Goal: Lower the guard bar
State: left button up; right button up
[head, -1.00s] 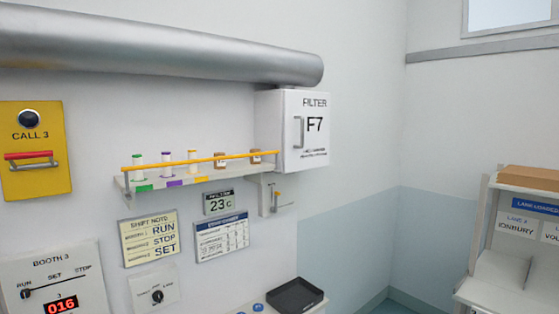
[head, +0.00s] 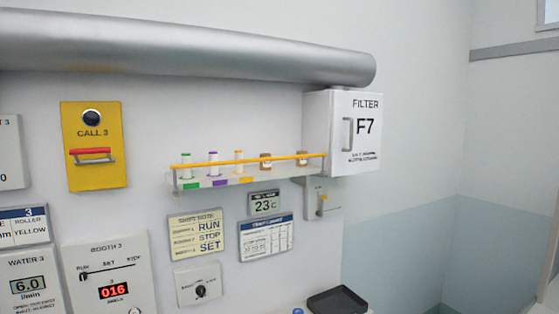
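The yellow guard bar (head: 284,158) runs across the front of a small wall shelf (head: 215,184) in the head view. It sits above the shelf's edge, in front of several small spools and jars. Neither of my grippers shows in the head view.
A large grey pipe (head: 200,62) runs along the wall above the shelf. A white filter box (head: 355,132) juts out at the shelf's right. A yellow call panel (head: 93,146) is on the left. A black tray (head: 338,301) lies below.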

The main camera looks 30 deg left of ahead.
aim_at(174, 168)
jog(key=i, duration=0.75)
jog(key=u, duration=1.6)
